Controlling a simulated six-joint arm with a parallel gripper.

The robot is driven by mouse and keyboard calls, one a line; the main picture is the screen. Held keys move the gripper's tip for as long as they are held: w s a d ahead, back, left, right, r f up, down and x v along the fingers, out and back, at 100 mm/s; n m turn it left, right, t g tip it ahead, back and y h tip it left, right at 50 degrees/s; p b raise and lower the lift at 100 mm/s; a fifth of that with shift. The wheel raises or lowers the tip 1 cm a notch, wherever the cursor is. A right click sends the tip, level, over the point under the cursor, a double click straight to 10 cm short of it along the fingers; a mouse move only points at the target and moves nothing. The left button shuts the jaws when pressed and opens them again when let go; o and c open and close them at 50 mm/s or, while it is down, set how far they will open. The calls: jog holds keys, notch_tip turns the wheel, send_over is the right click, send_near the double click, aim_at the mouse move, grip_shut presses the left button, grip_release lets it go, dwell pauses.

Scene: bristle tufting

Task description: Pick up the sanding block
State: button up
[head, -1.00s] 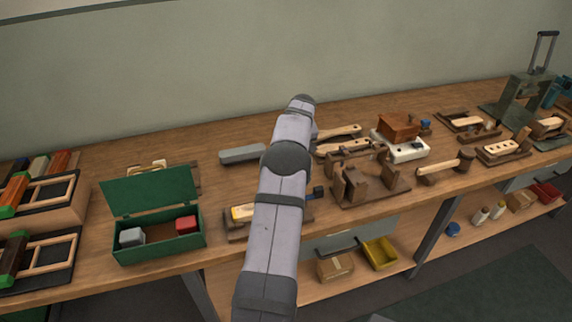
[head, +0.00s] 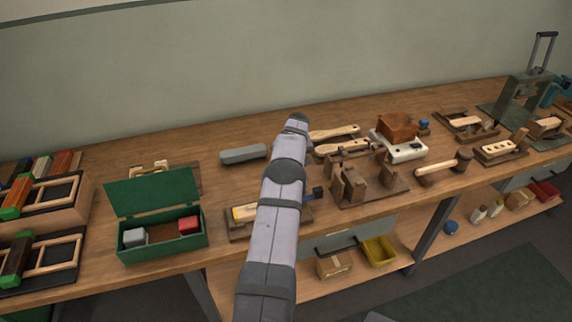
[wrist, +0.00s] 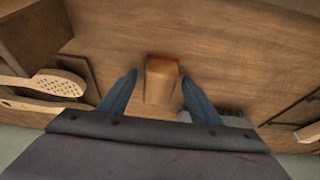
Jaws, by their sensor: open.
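The sanding block looks like a small wooden block (wrist: 162,84) with a reddish far edge, on the bench top in the wrist view. My gripper (wrist: 159,76) is open, with one blue finger on either side of the block. Gaps of bare bench show between the block and both fingers, so they do not appear to touch it. In the head view my own arm covers the place, and neither the block nor the fingers can be seen.
A grey bar (head: 243,155) lies left of my arm; in the wrist view it shows partly behind the right finger. Wooden brush handles (head: 334,133) and a dark wooden fixture (head: 362,184) lie right. A green box (head: 160,238) stands open at the front left.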

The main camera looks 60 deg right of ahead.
jog(key=shift+f, duration=0.1)
jog(key=c, duration=1.2)
jog(key=shift+r, duration=0.2)
notch_tip(320, 180, up, 10)
jog(key=shift+f+b, duration=0.1)
jog(key=shift+b, duration=0.65)
jog(key=shift+o, duration=0.9)
jog(key=shift+a, duration=0.15)
